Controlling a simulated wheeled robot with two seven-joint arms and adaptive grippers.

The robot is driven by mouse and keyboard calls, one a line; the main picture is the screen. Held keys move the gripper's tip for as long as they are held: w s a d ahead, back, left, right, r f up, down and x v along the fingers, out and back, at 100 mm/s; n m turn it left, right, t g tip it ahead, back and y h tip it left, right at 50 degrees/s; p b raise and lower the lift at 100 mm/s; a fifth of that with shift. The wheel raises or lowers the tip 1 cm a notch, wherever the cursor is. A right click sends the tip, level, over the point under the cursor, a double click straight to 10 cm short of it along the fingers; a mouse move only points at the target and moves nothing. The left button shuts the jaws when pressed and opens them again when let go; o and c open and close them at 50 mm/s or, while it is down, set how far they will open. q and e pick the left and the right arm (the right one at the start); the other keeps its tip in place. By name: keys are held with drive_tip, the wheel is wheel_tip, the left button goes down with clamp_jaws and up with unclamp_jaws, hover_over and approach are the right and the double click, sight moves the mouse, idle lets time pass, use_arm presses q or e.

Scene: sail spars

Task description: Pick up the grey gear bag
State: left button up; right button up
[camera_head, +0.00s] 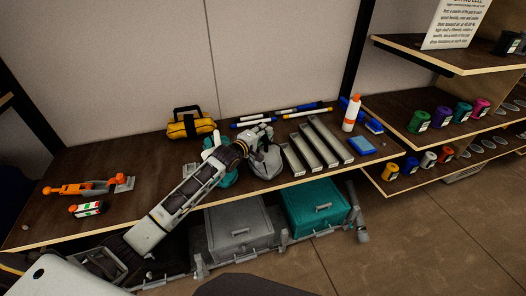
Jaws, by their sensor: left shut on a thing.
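The grey gear bag (266,160) is on the dark wooden bench, right of my left gripper, and partly hidden by it. My left gripper (256,137) reaches in from the lower left over the bench and is shut on the bag's upper part. The bag's base appears to be at or close to the bench top; I cannot tell if it touches. My right gripper is not in view.
Grey metal bars (325,139) lie just right of the bag. A teal item (226,178) is partly behind my arm. A yellow bag (190,123) and several marker-like rods (264,119) lie behind. An orange-capped white bottle (351,113) stands further right. Bins (316,203) are below.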

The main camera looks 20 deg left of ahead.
use_arm(q)
clamp_jaws()
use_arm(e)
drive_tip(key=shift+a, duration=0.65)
use_arm(q)
drive_tip(key=shift+r, duration=0.2)
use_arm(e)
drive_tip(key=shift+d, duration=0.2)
use_arm(q)
drive_tip(key=shift+r, duration=0.6)
wheel_tip(320, 180, up, 7)
drive_tip(key=shift+f, duration=0.1)
drive_tip(key=shift+r, duration=0.8)
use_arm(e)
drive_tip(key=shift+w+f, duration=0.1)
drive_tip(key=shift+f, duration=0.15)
